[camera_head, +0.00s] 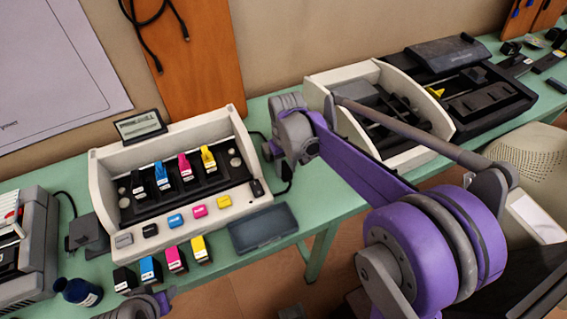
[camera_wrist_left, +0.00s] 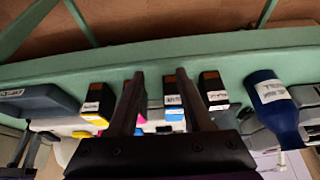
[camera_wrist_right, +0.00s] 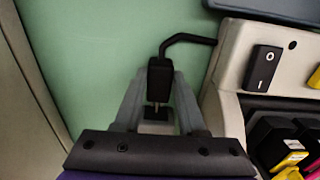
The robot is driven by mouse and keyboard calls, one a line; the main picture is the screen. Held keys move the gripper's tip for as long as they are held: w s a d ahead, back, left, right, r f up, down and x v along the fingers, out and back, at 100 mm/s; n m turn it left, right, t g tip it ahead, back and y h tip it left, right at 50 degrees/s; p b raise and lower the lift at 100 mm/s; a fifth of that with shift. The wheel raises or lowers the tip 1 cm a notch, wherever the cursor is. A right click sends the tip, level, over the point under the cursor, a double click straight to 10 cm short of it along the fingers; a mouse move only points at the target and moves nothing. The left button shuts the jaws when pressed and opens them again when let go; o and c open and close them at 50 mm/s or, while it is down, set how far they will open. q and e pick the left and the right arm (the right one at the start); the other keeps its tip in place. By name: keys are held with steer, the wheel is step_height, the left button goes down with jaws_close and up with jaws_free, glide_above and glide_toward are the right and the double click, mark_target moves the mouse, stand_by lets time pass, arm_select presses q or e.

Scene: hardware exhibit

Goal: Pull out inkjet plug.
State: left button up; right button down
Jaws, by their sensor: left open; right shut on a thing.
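The white inkjet exhibit (camera_head: 100,185) stands on the green table with coloured cartridges in its black bay. In the right wrist view, the black inkjet plug (camera_wrist_right: 160,76) is between the fingers of my right gripper (camera_wrist_right: 158,85), which is shut on it. A bent black cable leads from the plug to the exhibit's side (camera_wrist_right: 230,70). A thin metal pin shows between the plug and a small black block (camera_wrist_right: 155,113). In the head view, my right arm hides the plug. My left gripper (camera_wrist_left: 160,74) is open and empty above the table's front edge, near the loose cartridges.
Loose black, blue, magenta and yellow cartridges (camera_head: 176,260) stand along the front edge, with a dark blue bottle (camera_head: 80,291) at their left. A dark grey tray (camera_head: 263,228) lies right of them. Another white-framed machine (camera_head: 318,86) stands right of my right gripper.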

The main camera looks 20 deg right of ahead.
mark_target(286, 172)
steer(key=shift+s, duration=0.15)
steer(key=c, duration=0.8)
jaws_free()
steer(key=o, duration=0.3)
steer(key=shift+s, duration=0.15)
step_height(286, 172, up, 11)
steer(key=shift+f+p, duration=0.1)
steer(key=shift+p, duration=0.5)
